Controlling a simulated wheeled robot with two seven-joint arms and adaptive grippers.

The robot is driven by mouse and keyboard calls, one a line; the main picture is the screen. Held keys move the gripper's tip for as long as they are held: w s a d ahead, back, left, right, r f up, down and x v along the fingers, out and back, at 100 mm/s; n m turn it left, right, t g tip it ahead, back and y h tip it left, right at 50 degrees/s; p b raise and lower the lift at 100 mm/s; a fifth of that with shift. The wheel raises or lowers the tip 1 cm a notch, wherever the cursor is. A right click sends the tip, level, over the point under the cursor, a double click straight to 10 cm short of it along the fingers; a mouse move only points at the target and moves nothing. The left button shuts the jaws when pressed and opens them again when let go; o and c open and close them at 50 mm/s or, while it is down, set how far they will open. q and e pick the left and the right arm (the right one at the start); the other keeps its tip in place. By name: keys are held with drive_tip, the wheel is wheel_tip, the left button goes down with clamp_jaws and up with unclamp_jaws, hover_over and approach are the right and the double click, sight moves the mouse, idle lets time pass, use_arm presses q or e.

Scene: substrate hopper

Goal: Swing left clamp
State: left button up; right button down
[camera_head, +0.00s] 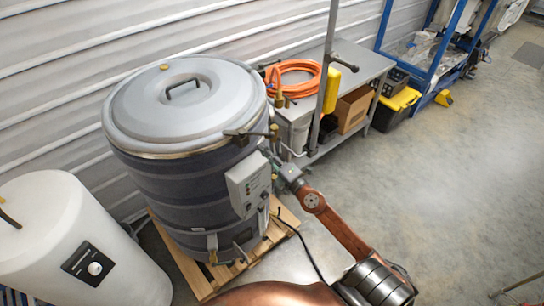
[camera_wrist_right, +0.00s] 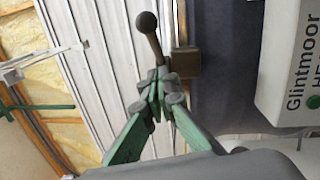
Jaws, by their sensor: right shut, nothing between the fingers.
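The hopper is a dark ribbed drum with a grey round lid (camera_head: 185,95). A dark clamp lever (camera_head: 246,133) sits at the lid's rim, on the drum's right side. In the right wrist view a lever with a ball knob (camera_wrist_right: 146,23) stands up beside a brownish bracket (camera_wrist_right: 185,63). My right gripper (camera_head: 270,152) is close to the drum's clamp side. In the wrist view its green fingers (camera_wrist_right: 158,85) are shut, with the tips at the lever's lower end. I cannot tell whether they touch it. My left gripper is not in view.
A grey control box (camera_head: 248,183) is on the drum's side, just below the clamp. The drum stands on a wooden pallet (camera_head: 192,273). A white tank (camera_head: 60,235) is at left. A workbench (camera_head: 355,68) with an orange hose (camera_head: 293,78) stands behind.

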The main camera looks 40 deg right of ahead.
drive_tip(key=shift+w+d+r, duration=0.2)
drive_tip(key=shift+w+d, duration=0.85)
drive_tip(key=shift+d, duration=0.1)
drive_tip(key=shift+b, duration=0.35)
